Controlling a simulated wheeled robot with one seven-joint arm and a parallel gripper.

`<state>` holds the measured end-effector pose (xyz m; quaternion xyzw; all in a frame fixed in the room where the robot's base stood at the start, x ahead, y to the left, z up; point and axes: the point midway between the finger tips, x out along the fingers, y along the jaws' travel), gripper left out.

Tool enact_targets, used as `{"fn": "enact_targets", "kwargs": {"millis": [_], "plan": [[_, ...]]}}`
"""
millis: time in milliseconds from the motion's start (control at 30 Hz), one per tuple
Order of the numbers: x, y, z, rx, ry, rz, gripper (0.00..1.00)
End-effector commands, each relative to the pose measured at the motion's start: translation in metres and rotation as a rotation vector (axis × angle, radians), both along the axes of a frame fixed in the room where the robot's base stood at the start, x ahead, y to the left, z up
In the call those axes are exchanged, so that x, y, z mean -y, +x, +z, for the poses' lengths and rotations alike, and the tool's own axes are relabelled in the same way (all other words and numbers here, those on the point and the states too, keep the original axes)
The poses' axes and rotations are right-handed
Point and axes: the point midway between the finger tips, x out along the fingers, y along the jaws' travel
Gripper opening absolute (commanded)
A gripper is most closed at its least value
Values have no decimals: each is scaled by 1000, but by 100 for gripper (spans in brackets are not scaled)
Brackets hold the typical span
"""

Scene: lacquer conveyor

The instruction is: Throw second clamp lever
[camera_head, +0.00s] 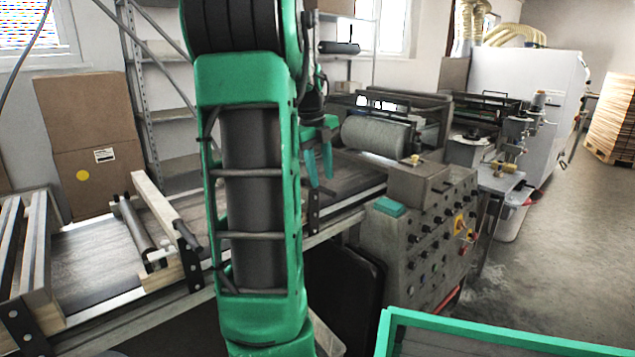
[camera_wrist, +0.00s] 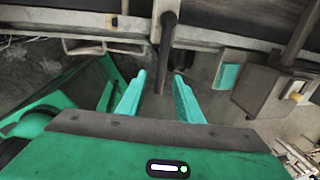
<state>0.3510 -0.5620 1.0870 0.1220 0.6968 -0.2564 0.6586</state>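In the wrist view, a dark clamp lever (camera_wrist: 168,40) extends from the conveyor's edge toward my gripper (camera_wrist: 160,78). The lever's near end lies in the gap between the two teal fingertips, and a gap shows on each side. My gripper is open, and no grip on the lever shows. In the head view, my gripper (camera_head: 319,168) hangs over the near edge of the conveyor. A dark bracket (camera_head: 312,212) shows just below it. My green arm hides part of the conveyor.
A grey control box (camera_head: 425,235) with knobs and a teal pad (camera_head: 390,206) stands close to the right of my gripper. A large grey roller (camera_head: 376,136) is behind. A teal-edged frame (camera_head: 480,335) is at the bottom right. Open floor lies at the far right.

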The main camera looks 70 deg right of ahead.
Motion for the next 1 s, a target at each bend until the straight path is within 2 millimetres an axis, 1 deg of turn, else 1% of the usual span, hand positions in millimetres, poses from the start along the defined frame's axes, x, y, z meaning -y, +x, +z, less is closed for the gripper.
{"fn": "enact_targets", "kwargs": {"millis": [33, 200, 300, 400, 600, 1000], "plan": [[-1, 2, 11, 2, -6, 2, 33], [-6, 5, 42, 0, -5, 1, 33], [-9, 7, 57, 1, -4, 2, 33], [-11, 7, 68, 0, -4, 0, 33], [-13, 8, 76, 1, -2, 0, 33], [-14, 8, 76, 0, -1, 1, 33]]}}
